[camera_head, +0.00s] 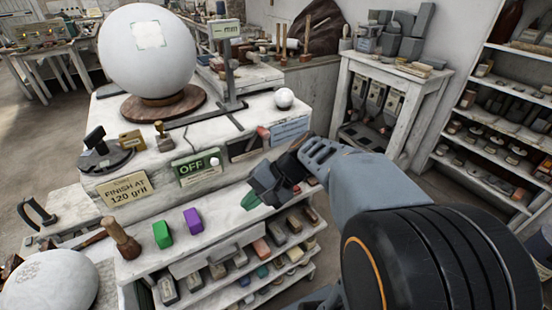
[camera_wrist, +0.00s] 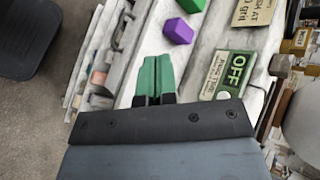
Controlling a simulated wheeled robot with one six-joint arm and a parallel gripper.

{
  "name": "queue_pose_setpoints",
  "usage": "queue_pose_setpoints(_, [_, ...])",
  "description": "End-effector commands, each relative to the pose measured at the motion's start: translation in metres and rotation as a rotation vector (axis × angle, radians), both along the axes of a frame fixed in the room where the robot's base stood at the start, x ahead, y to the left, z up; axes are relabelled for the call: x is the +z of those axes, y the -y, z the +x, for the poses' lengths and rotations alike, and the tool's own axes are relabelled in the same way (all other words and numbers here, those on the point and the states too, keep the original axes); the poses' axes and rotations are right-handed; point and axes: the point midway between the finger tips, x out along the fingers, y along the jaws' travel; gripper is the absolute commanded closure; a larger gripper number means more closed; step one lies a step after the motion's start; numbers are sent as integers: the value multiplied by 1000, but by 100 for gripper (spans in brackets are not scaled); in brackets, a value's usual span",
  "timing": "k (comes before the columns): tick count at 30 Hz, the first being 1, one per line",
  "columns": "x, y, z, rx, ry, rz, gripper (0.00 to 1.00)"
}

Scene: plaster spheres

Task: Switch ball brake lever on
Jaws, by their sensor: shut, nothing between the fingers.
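A large white plaster sphere (camera_head: 147,48) rests on a round wooden base (camera_head: 163,105) on the white bench. On the bench front is a green panel marked OFF (camera_head: 192,168), with a small white knob (camera_head: 214,161) at its upper right. The panel also shows in the wrist view (camera_wrist: 236,66), right of my fingers. A black handle (camera_head: 96,141) stands on a round plate at the bench's left corner. No lever is labelled clearly enough to tell which is the ball brake. My gripper (camera_head: 250,201) is shut and empty before the bench, right of and below the OFF panel. Its green fingertips (camera_wrist: 158,72) touch each other.
A green block (camera_head: 162,235) and a purple block (camera_head: 193,220) lie on the shelf below the panel, beside a wooden-handled tool (camera_head: 122,240). Lower shelves hold several small blocks. A small white ball (camera_head: 284,98) sits on the bench top. A sign (camera_head: 126,188) hangs left.

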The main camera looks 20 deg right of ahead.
Motion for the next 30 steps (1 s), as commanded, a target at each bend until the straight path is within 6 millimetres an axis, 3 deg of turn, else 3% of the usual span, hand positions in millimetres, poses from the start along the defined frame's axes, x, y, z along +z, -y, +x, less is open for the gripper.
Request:
queue_pose_setpoints(1, [-23, 8, 19, -69, -22, 153, 100])
queue_pose_setpoints(5, [-26, 44, 65, -227, 18, 538, 100])
queue_pose_setpoints(7, [-27, 73, 84, -303, 76, 712, 100])
queue_pose_setpoints(12, [-34, 146, 108, -451, 248, 1010, 100])
queue_pose_setpoints(16, [-39, 184, 112, -517, 353, 1129, 100])
queue_pose_setpoints(21, [-40, 206, 112, -552, 420, 1190, 100])
queue_pose_setpoints(30, [-39, 207, 112, -555, 424, 1195, 100])
